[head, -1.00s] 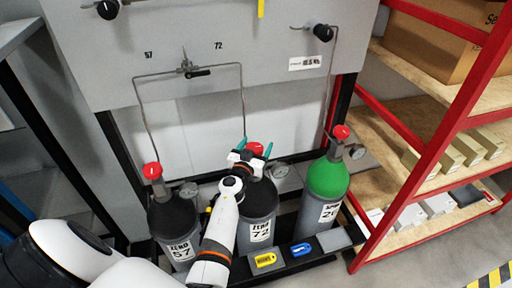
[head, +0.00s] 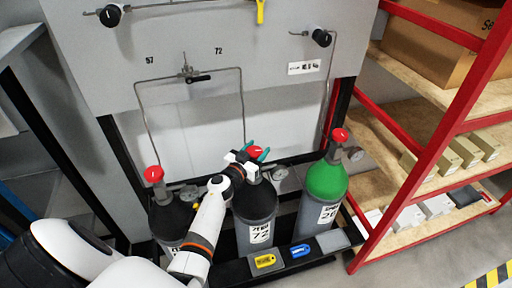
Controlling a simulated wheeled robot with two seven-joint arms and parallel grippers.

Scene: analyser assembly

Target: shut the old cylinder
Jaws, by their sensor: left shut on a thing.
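Three gas cylinders stand in a row in a rack. The left grey cylinder (head: 166,221) has a black shoulder and a red valve knob (head: 153,173); my arm partly covers its label. The middle grey cylinder (head: 257,207) is labelled 72 and has a red knob (head: 256,152). The right cylinder (head: 326,181) has a green shoulder and a red knob (head: 340,135). My left gripper (head: 256,151) has its teal fingers on either side of the middle cylinder's red knob and is shut on it. My right gripper is not in view.
A yellow tag (head: 265,261) and a blue tag (head: 299,251) lie on the rack's front ledge. A red-framed shelf (head: 436,130) with boxes stands close on the right.

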